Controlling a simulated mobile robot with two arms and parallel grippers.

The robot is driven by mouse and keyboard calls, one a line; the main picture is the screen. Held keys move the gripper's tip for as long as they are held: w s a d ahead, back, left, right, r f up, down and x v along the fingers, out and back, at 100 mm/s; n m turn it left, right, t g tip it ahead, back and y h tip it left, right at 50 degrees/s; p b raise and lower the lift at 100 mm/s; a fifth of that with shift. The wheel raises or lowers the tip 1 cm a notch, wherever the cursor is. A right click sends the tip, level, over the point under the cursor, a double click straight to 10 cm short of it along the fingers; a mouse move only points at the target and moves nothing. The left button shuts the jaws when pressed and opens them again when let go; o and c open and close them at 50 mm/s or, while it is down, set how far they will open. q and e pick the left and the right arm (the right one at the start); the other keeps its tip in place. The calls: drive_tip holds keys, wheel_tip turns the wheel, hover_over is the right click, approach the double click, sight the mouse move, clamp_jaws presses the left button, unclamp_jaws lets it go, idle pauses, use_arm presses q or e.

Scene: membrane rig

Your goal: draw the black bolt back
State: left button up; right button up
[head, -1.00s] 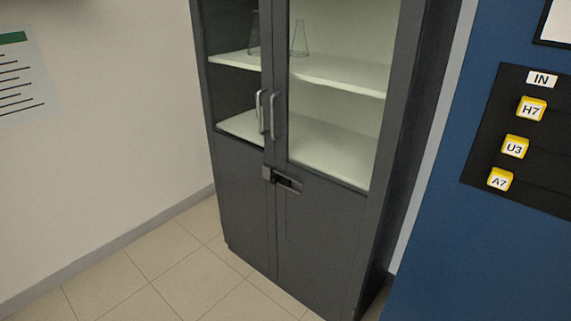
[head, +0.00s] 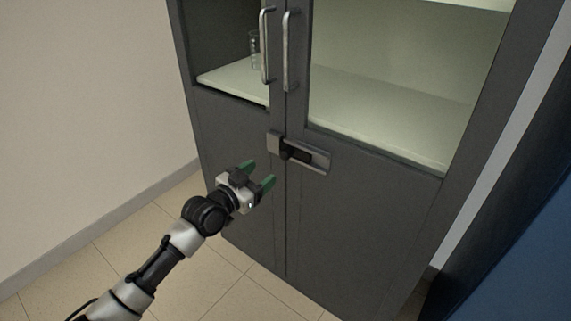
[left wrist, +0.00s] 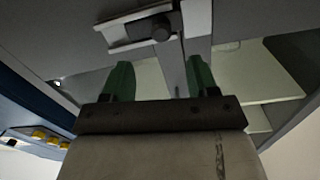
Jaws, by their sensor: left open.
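The black bolt (head: 287,149) sits in a grey latch plate (head: 318,158) that lies across the seam of the two cabinet doors, below the handles. Its dark round knob (left wrist: 161,29) also shows in the left wrist view, above the fingers. My left gripper (head: 258,174) is open and empty, with green fingertips, a little below and to the left of the bolt and apart from it. The fingers also show in the left wrist view (left wrist: 158,80). My right gripper is in neither view.
The grey cabinet (head: 350,220) has two metal handles, the left (head: 266,45) and the right (head: 289,50), above the latch. A glass vessel (head: 254,50) stands on a shelf behind the left door. A blue panel (head: 520,240) stands at the right. Floor is free at the left.

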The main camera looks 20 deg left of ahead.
sight(282, 157)
use_arm(q)
drive_tip(key=b+x, duration=0.1)
drive_tip(key=x, duration=0.8)
drive_tip(key=shift+w+f, duration=0.1)
drive_tip(key=shift+w, duration=0.3)
drive_tip(key=shift+w+d+b, duration=0.2)
drive_tip(key=shift+w+b, duration=0.1)
drive_tip(key=shift+w, duration=0.1)
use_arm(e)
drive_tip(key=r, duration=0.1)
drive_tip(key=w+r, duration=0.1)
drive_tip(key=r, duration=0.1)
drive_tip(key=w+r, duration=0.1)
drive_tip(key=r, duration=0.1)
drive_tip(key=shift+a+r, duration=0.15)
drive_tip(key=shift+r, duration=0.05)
use_arm(q)
clamp_jaws()
